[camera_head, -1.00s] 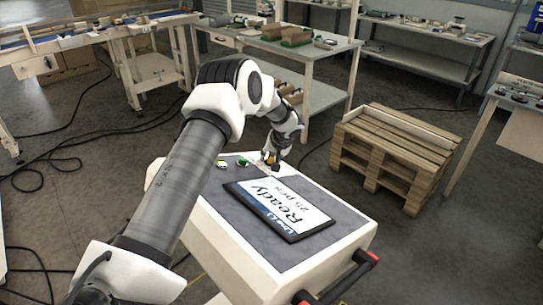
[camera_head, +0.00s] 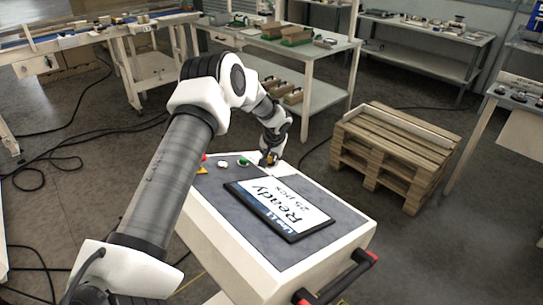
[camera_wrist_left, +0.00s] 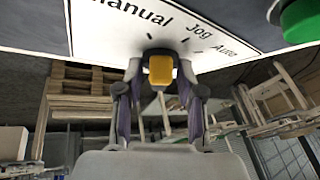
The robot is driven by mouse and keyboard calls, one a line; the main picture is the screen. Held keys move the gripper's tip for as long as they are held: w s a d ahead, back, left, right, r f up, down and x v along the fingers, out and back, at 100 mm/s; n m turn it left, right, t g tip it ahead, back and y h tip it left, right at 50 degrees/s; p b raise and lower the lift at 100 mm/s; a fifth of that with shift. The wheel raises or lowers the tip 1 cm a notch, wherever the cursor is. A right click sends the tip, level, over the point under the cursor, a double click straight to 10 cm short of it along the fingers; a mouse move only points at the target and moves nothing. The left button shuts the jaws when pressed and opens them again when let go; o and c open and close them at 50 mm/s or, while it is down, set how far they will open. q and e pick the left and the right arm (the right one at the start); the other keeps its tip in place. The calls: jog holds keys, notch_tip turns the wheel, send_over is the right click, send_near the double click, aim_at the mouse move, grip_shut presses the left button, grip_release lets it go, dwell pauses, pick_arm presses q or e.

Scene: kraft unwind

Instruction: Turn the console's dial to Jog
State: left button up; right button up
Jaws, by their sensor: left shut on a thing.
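The console (camera_head: 215,185) stands in front of me with a tilted screen reading "Ready" (camera_head: 285,205). Its dial has a yellow knob (camera_wrist_left: 160,69), seen close up in the left wrist view. A white label plate (camera_wrist_left: 110,25) behind it reads "Manual", "Jog" and "Auto", with short black marks. My left gripper (camera_head: 269,158) is at the console's far edge, shut on the knob, one finger on each side. The fingers hide part of the dial; I cannot tell which word it points to. My right gripper is not in view.
A green button (camera_head: 243,161) is close to the left of my gripper; a white button, a red one and a yellow part are further left. A wooden pallet stack (camera_head: 395,155) stands right of the console. A table with boxes (camera_head: 290,45) is behind.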

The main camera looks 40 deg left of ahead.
pick_arm(q)
jog(key=shift+a+m+h, duration=0.1)
jog(key=shift+m+h, duration=0.5)
jog(key=shift+m, duration=0.1)
jog(key=shift+f+m+b, duration=0.15)
jog(key=shift+m+b, duration=0.25)
jog(key=shift+b, duration=0.05)
jog(key=shift+a+m+t+h+b, duration=0.1)
jog(key=shift+m+t+h+b, duration=0.3)
jog(key=shift+m+h+b, duration=0.9)
jog(key=shift+m+b, duration=0.2)
jog(key=shift+b, duration=0.35)
jog(key=o, duration=0.8)
jog(key=v, duration=1.2)
jog(key=shift+w, duration=0.15)
